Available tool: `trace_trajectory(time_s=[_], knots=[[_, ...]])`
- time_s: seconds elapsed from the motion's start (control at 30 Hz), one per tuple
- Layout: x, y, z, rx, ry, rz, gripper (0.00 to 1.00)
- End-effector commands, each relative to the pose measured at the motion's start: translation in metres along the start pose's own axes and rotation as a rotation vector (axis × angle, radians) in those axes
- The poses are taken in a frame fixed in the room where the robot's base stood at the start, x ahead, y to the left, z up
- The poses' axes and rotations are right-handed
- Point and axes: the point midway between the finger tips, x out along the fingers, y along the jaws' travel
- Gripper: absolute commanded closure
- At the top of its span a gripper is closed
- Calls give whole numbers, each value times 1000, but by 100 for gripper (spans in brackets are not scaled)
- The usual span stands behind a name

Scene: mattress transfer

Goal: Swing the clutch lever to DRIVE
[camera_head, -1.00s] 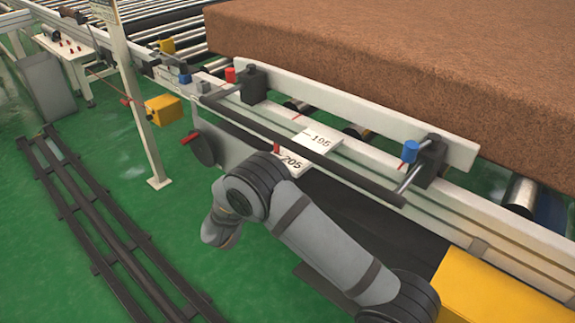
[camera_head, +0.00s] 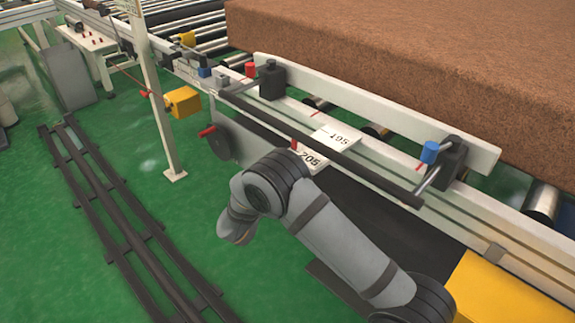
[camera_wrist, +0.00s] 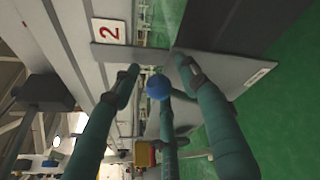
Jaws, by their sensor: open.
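My gripper (camera_wrist: 157,66) shows in the wrist view as teal fingers spread apart, with nothing clearly held between them. A blue ball (camera_wrist: 158,87) appears between the fingers; I cannot tell whether it touches them or lies beyond. No lever is legibly marked DRIVE, so I cannot tell for sure which part is the clutch lever. In the head view, a red handle (camera_head: 207,131) stands out beside a dark disc (camera_head: 220,142) on the conveyor side, beyond my bent arm. My fingers are not visible in the head view.
A brown mattress block (camera_head: 420,50) lies on the rollers. A long dark bar (camera_head: 330,150) runs along the conveyor side above a white 205 plate (camera_head: 312,161). A white post (camera_head: 155,100) and yellow box (camera_head: 183,101) stand farther back. Dark floor rails (camera_head: 120,215) run at left.

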Motion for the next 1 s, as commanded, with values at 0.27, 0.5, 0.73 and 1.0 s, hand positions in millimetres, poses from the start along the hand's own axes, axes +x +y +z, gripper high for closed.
trace_trajectory(time_s=[0.27,0.5,0.73,1.0], knots=[[-17,2,-2,-1,4,4,56],[-67,1,-1,-2,4,4,56],[-107,1,-1,-1,2,3,56],[-121,0,0,0,0,0,56]])
